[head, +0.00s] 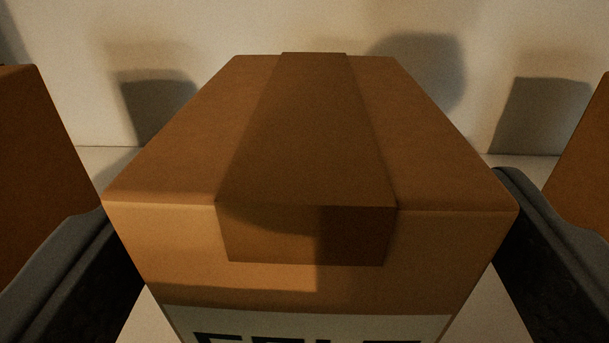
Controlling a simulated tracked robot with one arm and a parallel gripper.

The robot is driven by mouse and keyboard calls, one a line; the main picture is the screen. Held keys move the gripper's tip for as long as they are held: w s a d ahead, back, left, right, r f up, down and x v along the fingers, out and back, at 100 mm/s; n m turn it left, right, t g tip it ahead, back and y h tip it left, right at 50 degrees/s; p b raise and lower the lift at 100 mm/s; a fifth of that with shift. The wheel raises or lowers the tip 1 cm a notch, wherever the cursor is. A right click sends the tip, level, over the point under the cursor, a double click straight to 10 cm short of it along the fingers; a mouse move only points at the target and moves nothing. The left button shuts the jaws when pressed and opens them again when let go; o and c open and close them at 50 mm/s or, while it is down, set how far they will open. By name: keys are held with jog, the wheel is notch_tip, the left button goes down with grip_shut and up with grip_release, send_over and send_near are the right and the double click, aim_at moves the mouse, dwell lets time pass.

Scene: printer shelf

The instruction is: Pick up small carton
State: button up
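A brown small carton (300,235) fills the middle of the head view. It stands upright, with a darker tape strip (305,150) over its top and front. A white label (310,325) with dark print is cut off at the bottom edge. My gripper (308,195) has its dark fingers apart, one on each side of the carton. A narrow dark strip shows between the right finger and the carton's edge. The carton hides part of both fingers, so I cannot tell whether either touches it.
Another brown box (35,150) stands at the left edge and one more (590,165) at the right edge, both close outside my fingers. A pale wall (300,25) rises behind. A pale shelf surface (145,325) shows below, beside the carton.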

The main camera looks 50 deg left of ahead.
aim_at(315, 79)
jog(key=p+x, duration=0.2)
jog(key=x, duration=0.1)
jog(key=shift+a+r, duration=0.1)
jog(key=shift+a, duration=0.3)
jog(key=shift+w+a, duration=0.2)
jog(key=c, duration=1.2)
jog(key=shift+o, duration=0.2)
jog(key=shift+d+r+p, duration=0.1)
jog(key=shift+r+p, duration=0.45)
jog(key=shift+r, duration=0.35)
jog(key=shift+s+r+p, duration=0.1)
jog(key=shift+r+p, duration=0.7)
jog(key=shift+r, duration=0.15)
jog(key=s+d+r+b, duration=0.1)
jog(key=s+d+b, duration=0.7)
jog(key=s, duration=0.5)
jog(key=shift+s+b, duration=0.3)
